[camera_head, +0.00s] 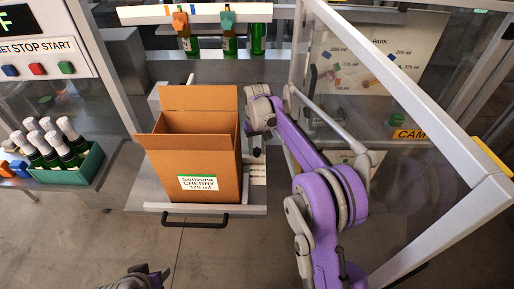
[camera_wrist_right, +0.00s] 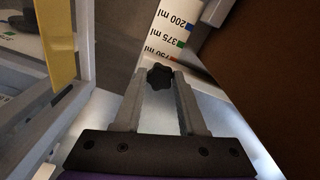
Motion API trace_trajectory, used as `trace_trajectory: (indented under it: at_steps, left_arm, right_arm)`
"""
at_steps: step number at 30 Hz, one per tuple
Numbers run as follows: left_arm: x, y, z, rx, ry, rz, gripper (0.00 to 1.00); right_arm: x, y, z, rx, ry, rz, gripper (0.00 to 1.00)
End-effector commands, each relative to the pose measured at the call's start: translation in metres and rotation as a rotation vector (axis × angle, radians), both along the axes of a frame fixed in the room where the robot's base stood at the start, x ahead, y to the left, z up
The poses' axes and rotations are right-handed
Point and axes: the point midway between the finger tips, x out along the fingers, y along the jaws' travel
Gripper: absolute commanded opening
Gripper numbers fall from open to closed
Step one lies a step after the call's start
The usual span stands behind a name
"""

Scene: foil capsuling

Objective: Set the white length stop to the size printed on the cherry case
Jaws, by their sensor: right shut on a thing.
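The cherry case (camera_head: 186,165) is an open brown carton on the grey shelf; its label (camera_head: 198,183) reads CHERRY 375 ml. My right gripper (camera_wrist_right: 160,80) is shut on a black star-shaped knob (camera_wrist_right: 159,76), which sits between its fingertips. Just beyond the knob in the right wrist view is a white scale (camera_wrist_right: 172,38) marked 200 ml in blue, 375 ml in green and 750 ml in red. In the head view the right gripper is beside the case, its fingertips hidden. I cannot clearly make out the white length stop. My left gripper (camera_head: 150,274) shows only partly at the bottom edge.
A green crate (camera_head: 82,174) of white-capped bottles stands at the left. More bottles (camera_head: 229,44) stand under a rail at the back. A clear panel door with a grey frame (camera_head: 425,93) borders my right arm. The case wall (camera_wrist_right: 280,70) is close on the gripper's right.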

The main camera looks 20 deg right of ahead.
Motion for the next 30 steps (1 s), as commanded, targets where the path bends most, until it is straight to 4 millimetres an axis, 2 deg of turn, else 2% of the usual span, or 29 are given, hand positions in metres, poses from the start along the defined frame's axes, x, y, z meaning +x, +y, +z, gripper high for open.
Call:
trace_trajectory:
  at_steps: [5,12,20,21,26,30]
  left_arm:
    - [-0.001,0.0,-0.002,0.0,0.001,0.0,0.5]
    - [-0.004,0.0,-0.014,0.0,0.008,0.0,0.5]
    - [-0.004,0.0,-0.013,0.0,0.007,0.0,0.5]
    - [-0.004,0.0,-0.013,0.0,0.007,0.0,0.5]
    - [-0.004,0.0,-0.013,0.0,0.007,0.0,0.5]
    - [-0.004,0.0,-0.013,0.0,0.007,0.0,0.5]
  right_arm:
    - [-0.003,0.001,0.0,0.0,0.001,0.0,0.0]
    - [-0.026,0.008,-0.002,0.0,0.002,0.001,0.0]
    - [-0.027,0.008,0.0,0.0,0.0,0.0,0.0]
    - [-0.027,0.008,0.0,0.0,0.0,0.0,0.42]
    - [-0.027,0.008,0.0,0.0,0.0,0.0,0.71]
    - [-0.027,0.008,0.0,0.0,0.0,0.0,0.71]
